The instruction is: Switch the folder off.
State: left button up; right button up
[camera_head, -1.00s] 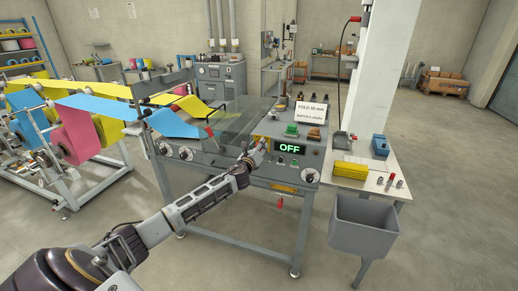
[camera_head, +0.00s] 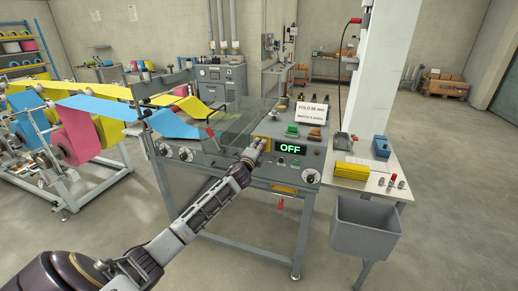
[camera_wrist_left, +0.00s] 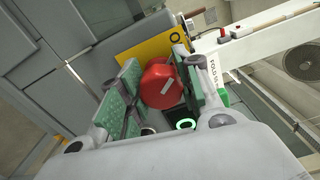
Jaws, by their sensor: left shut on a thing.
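The folder (camera_head: 225,165) is a grey machine on a frame, with its control panel at mid-picture. Its display (camera_head: 290,148) reads OFF in green letters. My left gripper (camera_head: 256,147) is at the panel, left of the display. In the left wrist view, a round red knob (camera_wrist_left: 160,82) with a pale bar mark sits on a yellow plate (camera_wrist_left: 140,45). The green-padded fingers of my left gripper (camera_wrist_left: 157,92) are closed on this knob from both sides. In the head view, the gripper hides the knob. My right gripper is in neither view.
Green (camera_head: 292,130) and orange (camera_head: 314,134) parts and a FOLD sign (camera_head: 312,111) stand on the panel. A grey bin (camera_head: 365,228) hangs at the side table, which holds yellow cloths (camera_head: 351,172). Coloured webs (camera_head: 80,108) run in from the left. Floor at right is clear.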

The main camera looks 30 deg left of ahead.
pick_arm(q)
jog(key=shift+n, duration=0.7)
jog(key=o, duration=1)
jog(key=shift+o, duration=0.2)
jog(key=shift+s, duration=0.1)
jog(key=v, duration=1.1)
jog(key=shift+s, duration=0.4)
jog(key=shift+f, duration=0.1)
jog(key=shift+n, duration=0.5)
